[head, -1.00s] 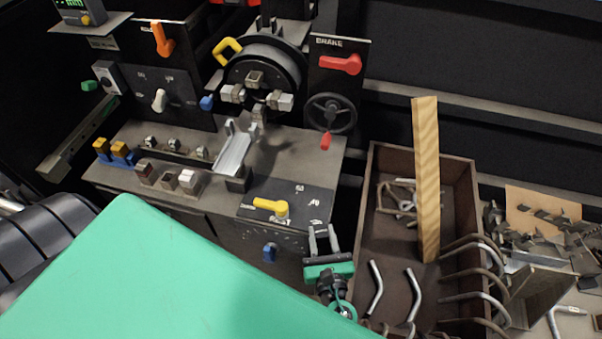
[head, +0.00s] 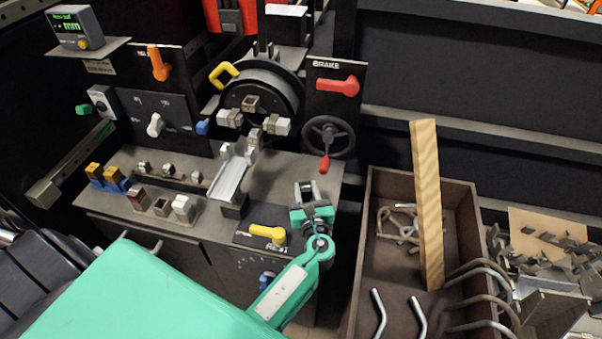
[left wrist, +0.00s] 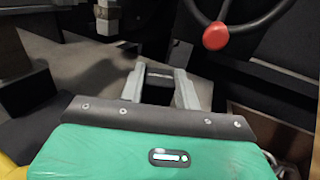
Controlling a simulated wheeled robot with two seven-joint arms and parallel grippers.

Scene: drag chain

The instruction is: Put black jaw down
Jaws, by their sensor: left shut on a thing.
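My left gripper (head: 308,190) is above the right part of the machine's grey bench top (head: 275,165). It is shut on a small dark block, the black jaw (left wrist: 160,76), seen between the two light grey fingers in the left wrist view. The jaw appears held over the grey surface; I cannot tell how high. On the bench's left side stand a red-brown jaw (head: 138,197), a grey jaw (head: 162,206) and a white-topped jaw (head: 184,207) in a row. The chuck (head: 258,100) carries grey-white jaws. My right gripper does not show.
A handwheel with a red knob (head: 324,164) stands close behind the left gripper. A yellow lever (head: 267,233) is on the front panel. A silver slide (head: 231,178) lies left of the gripper. A wooden box (head: 372,235) with bent rods and an upright plank (head: 427,205) is at the right.

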